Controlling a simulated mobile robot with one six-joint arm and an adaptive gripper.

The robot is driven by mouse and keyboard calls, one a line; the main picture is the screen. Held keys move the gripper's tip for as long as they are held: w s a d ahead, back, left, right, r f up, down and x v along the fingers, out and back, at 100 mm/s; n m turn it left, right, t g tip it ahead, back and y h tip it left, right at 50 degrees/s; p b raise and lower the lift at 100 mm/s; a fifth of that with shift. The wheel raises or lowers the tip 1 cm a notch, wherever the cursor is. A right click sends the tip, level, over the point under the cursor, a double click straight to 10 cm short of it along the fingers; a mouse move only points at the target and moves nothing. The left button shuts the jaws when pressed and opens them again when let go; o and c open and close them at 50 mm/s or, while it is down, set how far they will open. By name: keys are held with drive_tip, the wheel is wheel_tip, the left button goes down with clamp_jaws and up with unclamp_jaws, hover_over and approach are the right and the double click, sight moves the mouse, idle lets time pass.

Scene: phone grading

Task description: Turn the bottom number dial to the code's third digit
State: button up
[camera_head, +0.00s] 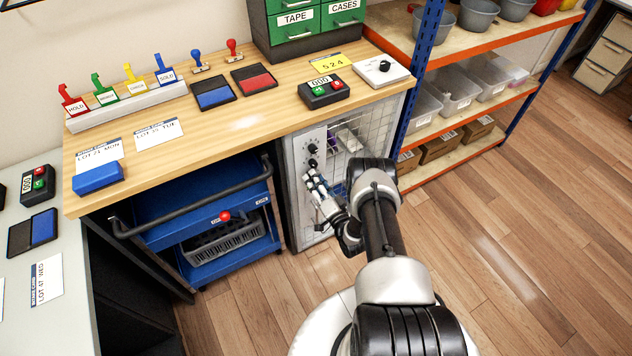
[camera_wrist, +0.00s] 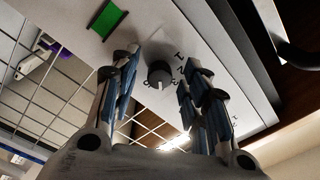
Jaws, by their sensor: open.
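The grey panel (camera_head: 299,190) of a cage cabinet under the bench carries black dials in a column. An upper dial (camera_head: 312,148) and a lower dial (camera_head: 312,163) show in the head view; my gripper covers the panel below them. My gripper (camera_head: 314,179) is open and empty, close to the panel. In the wrist view a round dark dial (camera_wrist: 159,74) with a light pointer mark lies between the fingertips of my gripper (camera_wrist: 162,65). I cannot tell whether they touch it. A yellow note (camera_head: 328,64) on the bench reads 524.
A wire mesh door (camera_head: 373,121) adjoins the panel. A green piece (camera_wrist: 108,18) shows on the panel in the wrist view. The blue cart (camera_head: 222,192) with a dark handle stands left of the cabinet. The orange-edged shelf (camera_head: 460,165) stands right. The floor at right is clear.

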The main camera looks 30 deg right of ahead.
drive_tip(key=s, duration=1.2)
drive_tip(key=shift+f, duration=0.25)
